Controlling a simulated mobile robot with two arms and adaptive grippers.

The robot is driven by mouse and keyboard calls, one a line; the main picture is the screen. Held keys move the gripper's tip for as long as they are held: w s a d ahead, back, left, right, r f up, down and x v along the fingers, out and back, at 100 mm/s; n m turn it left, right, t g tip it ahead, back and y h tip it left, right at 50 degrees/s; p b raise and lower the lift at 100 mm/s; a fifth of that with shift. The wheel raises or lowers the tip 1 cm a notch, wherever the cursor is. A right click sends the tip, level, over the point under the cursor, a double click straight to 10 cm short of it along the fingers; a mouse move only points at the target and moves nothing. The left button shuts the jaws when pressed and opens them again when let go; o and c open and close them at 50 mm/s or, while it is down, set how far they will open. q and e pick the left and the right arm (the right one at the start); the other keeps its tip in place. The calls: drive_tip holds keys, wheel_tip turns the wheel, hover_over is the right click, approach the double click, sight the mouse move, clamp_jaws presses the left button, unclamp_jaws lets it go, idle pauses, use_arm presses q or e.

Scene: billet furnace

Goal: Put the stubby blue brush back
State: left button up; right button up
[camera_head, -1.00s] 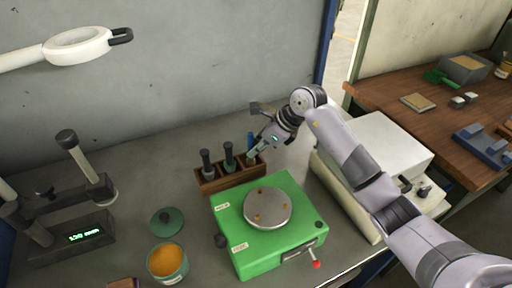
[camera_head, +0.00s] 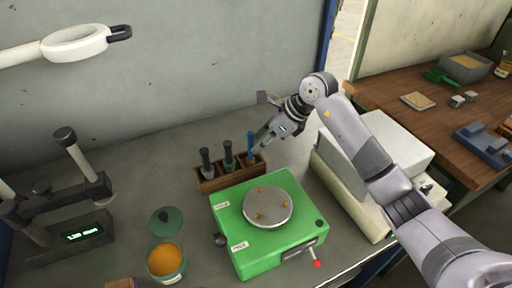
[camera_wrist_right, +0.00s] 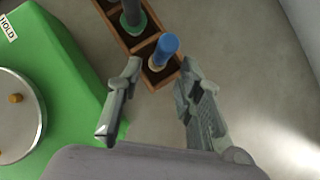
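The stubby blue brush (camera_head: 251,143) stands in the right-hand compartment of the wooden rack (camera_head: 232,181). In the right wrist view the blue brush (camera_wrist_right: 165,46) is upright in its slot of the rack (camera_wrist_right: 159,75). My right gripper (camera_head: 261,148) is just to the right of the brush in the head view. In the right wrist view my right gripper (camera_wrist_right: 157,92) has its two fingers spread, with nothing between the tips, and the brush beyond them. My left gripper is not in view.
Two dark-handled brushes (camera_head: 206,161) (camera_head: 228,154) stand in the other compartments. A green machine with a round plate (camera_head: 267,209) is in front of the rack. An orange-filled jar (camera_head: 166,261) and a green lid (camera_head: 166,221) lie left. A pale box (camera_head: 379,140) stands right.

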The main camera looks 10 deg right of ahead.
drive_tip(key=b+v, duration=0.1)
drive_tip(key=v, duration=0.7)
drive_tip(key=shift+d+r, duration=0.2)
drive_tip(key=shift+r, duration=0.1)
